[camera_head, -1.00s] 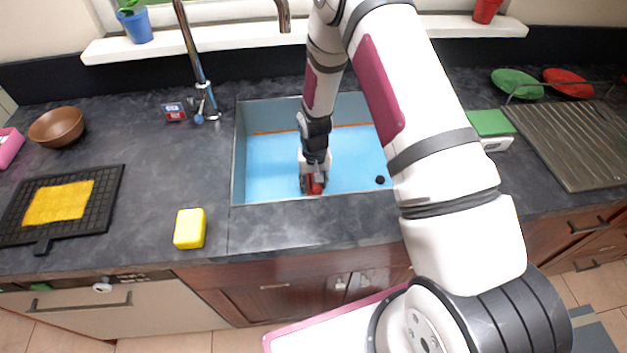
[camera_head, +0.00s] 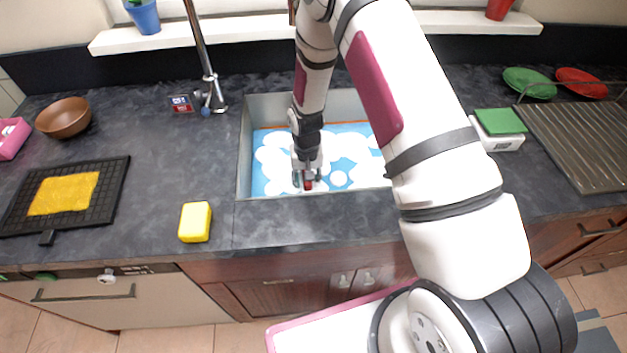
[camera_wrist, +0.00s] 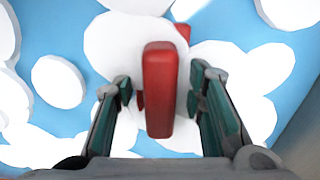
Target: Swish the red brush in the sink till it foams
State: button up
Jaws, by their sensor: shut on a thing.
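My gripper (camera_head: 308,182) reaches down into the sink (camera_head: 244,165) near its front wall. It is shut on the red brush (camera_wrist: 160,90), which sits between the two fingers in the wrist view. Only a little of the brush (camera_head: 308,185) shows in the head view. White foam patches (camera_head: 345,146) lie over the blue water (camera_head: 258,185) in the sink. In the wrist view foam (camera_wrist: 58,82) surrounds the brush, and its lower end is hidden. My arm covers the right part of the sink.
A yellow sponge (camera_head: 195,222) lies on the counter left of the sink. The tap (camera_head: 208,80) stands behind it at the left. A black rack (camera_head: 112,200) with a yellow cloth, a brown bowl (camera_head: 63,118) and a white scale (camera_head: 498,142) are farther out.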

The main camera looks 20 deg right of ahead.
jog(key=shift+s+d, duration=0.2)
jog(key=shift+d, duration=0.65)
jog(key=shift+s+d, duration=0.15)
jog(key=shift+d, duration=0.7)
jog(key=shift+w+a, duration=0.2)
jog(key=shift+a, duration=0.7)
jog(key=shift+w+a, duration=0.15)
jog(key=shift+a, duration=0.75)
jog(key=shift+s+d+r, duration=0.1)
jog(key=shift+s+d, duration=0.1)
jog(key=shift+d, duration=0.8)
jog(key=shift+s+d, duration=0.2)
jog(key=shift+d, duration=0.75)
notch_tip(320, 180, up, 26)
jog(key=p, duration=0.5)
jog(key=shift+p, duration=0.4)
